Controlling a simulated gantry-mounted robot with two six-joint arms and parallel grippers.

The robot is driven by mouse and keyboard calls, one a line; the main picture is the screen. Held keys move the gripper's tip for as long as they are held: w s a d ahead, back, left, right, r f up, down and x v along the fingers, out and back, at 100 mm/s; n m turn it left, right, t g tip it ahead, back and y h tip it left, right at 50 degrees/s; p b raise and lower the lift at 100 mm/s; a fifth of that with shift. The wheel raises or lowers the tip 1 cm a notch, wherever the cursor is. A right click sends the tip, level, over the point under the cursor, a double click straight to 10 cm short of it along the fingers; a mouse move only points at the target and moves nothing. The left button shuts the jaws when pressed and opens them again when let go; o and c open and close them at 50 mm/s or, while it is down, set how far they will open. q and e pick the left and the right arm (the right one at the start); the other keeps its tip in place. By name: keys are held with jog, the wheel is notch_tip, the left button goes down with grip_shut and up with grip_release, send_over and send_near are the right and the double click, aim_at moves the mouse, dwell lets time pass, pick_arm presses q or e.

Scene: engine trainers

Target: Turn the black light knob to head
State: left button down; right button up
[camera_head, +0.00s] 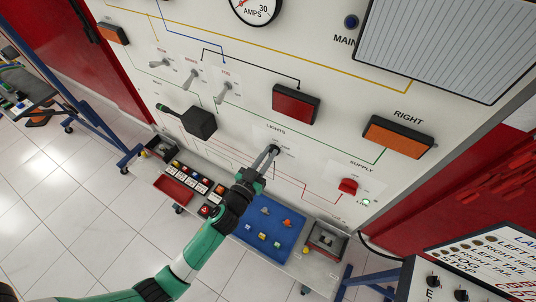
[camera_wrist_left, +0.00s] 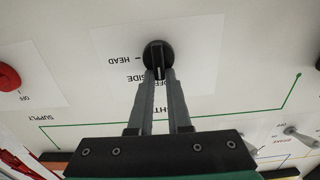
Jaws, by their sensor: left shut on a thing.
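The black light knob (camera_head: 275,149) is on the white panel below the LIGHTS label in the head view. It shows as a round black knob (camera_wrist_left: 158,52) in the left wrist view, where the panel text is upside down. Its pale pointer line runs down the picture, towards the OFF lettering between the fingers. The HEAD label (camera_wrist_left: 121,61) is to the left of the knob, with SIDE below it. My left gripper (camera_head: 271,152) is shut on the knob, and its fingertips (camera_wrist_left: 158,73) cover the lower part. My right gripper is not in view.
The red supply knob (camera_head: 348,186) is to the right, with a lit green lamp (camera_head: 366,202). Toggle switches (camera_head: 222,93) and a black box (camera_head: 199,123) are to the left. A blue tray (camera_head: 268,232) with small parts lies on the shelf below.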

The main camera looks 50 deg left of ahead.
pick_arm(q)
jog(key=shift+d+m, duration=0.1)
jog(key=shift+m, duration=0.3)
jog(key=shift+w+d+f+m+b, duration=0.1)
jog(key=shift+d+f+m+b, duration=0.2)
jog(key=shift+m, duration=2.55)
jog(key=shift+w+d+f+m+b, duration=0.1)
jog(key=shift+d+f+m+b, duration=0.2)
jog(key=shift+m, duration=2.6)
jog(key=shift+w+d+f+m+b, duration=0.1)
jog(key=shift+d+f+m+b, duration=0.2)
jog(key=shift+m, duration=2.55)
jog(key=c, duration=0.9)
grip_release()
jog(key=shift+o, duration=0.2)
jog(key=shift+s, duration=0.15)
